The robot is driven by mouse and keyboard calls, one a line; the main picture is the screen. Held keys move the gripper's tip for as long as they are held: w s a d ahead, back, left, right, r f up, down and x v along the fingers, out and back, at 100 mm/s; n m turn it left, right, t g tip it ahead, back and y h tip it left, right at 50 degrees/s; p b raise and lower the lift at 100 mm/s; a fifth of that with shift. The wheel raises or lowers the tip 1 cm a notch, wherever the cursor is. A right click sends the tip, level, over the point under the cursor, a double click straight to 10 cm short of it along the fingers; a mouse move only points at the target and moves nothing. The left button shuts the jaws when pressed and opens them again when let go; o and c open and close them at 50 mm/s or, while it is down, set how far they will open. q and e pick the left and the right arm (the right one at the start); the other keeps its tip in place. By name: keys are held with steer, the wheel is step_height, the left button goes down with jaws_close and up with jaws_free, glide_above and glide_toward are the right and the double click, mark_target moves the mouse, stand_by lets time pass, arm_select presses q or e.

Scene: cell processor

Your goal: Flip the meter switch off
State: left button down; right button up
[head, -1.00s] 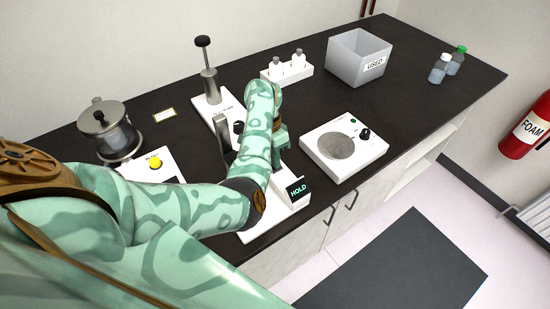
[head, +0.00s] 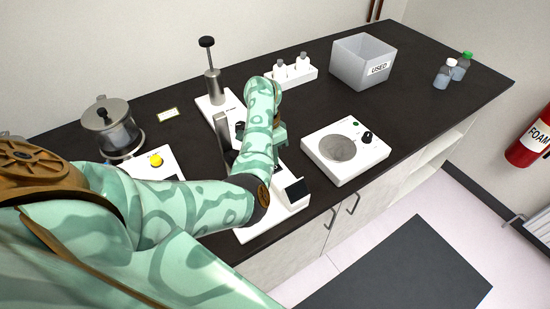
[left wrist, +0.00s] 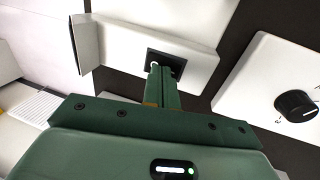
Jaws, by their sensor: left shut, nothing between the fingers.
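The meter is the long white unit (head: 262,226) at the front of the counter, with a small tilted screen (head: 297,189) that is dark. In the left wrist view its white body (left wrist: 125,42) carries a black switch plate (left wrist: 176,62) with a small pale lever at its left side. My left gripper (left wrist: 163,82) is shut and empty, its fingertips right at the near edge of the switch plate; I cannot tell whether they touch the lever. In the head view my left arm covers the switch and most of the gripper. My right gripper is not in view.
A white hotplate-like unit (head: 319,164) with a black knob stands just right of the meter. A pump-like post (head: 212,88), a white vial rack (head: 294,78), a grey bin (head: 350,68) and a metal pot (head: 122,138) stand around.

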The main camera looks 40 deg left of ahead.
arm_select(q)
steer(key=shift+a, duration=0.15)
steer(key=shift+r, duration=0.25)
steer(key=p+v, duration=0.1)
steer(key=v, duration=0.1)
steer(key=d+p+v, duration=0.1)
steer(key=p+v, duration=0.1)
steer(key=shift+s+a+r+p, duration=0.1)
steer(key=shift+r+p, duration=0.2)
steer(key=d+p+v, duration=0.1)
steer(key=p+v, duration=0.2)
steer(key=v, duration=0.6)
steer(key=shift+s+d+r, duration=0.15)
steer(key=shift+s+d, duration=0.35)
steer(key=shift+d, duration=0.05)
